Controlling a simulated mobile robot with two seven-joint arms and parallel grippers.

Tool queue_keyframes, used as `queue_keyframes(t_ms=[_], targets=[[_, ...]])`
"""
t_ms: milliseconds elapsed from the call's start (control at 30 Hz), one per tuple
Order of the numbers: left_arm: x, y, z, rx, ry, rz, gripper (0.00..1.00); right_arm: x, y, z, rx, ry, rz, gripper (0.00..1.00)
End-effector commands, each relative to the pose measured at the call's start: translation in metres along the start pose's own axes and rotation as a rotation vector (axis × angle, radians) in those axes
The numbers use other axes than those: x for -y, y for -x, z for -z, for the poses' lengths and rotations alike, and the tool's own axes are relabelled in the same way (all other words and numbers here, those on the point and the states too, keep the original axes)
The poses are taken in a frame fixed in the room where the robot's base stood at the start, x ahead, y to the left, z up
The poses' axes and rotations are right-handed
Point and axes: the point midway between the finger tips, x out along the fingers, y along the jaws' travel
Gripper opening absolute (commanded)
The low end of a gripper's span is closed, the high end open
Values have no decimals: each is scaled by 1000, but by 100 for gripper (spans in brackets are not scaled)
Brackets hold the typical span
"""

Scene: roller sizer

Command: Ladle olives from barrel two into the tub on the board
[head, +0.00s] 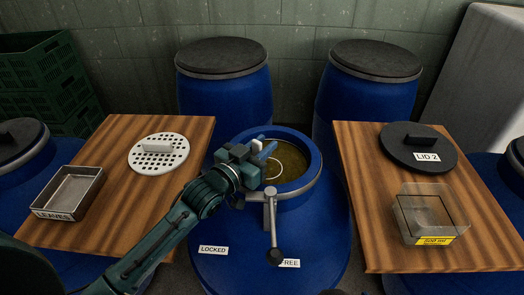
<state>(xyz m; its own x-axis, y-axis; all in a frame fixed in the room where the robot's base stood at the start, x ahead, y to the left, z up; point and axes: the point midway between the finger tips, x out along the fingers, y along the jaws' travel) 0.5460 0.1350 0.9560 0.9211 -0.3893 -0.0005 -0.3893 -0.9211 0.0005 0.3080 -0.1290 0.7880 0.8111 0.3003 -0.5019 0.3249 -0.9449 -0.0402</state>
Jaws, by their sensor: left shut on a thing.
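The open blue barrel (315,166) in the middle holds murky olive-brown contents (292,160). My left gripper (265,151) is over the left part of its opening, shut on a small pale piece, apparently the ladle's handle (257,145). The rest of the ladle cannot be made out; a thin pale curve shows just below the gripper. Single olives cannot be told apart. The clear tub (405,212) with a yellow label stands on the right wooden board (372,180); it looks empty. My right gripper is not in view.
A black lid marked LID 2 (400,143) lies behind the tub. The left board (118,212) carries a perforated white disc (159,153) and a metal LEAVES tray (75,188). A clamp lever (273,228) hangs at the barrel's front, by the FREE label. Two closed barrels stand behind.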

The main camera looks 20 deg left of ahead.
Motion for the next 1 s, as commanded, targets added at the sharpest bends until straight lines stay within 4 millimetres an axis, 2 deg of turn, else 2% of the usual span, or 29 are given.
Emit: queue_keyframes(t_ms=[1000], targets=[[0,0,69,-3,0,0,1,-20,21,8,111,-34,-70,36]])
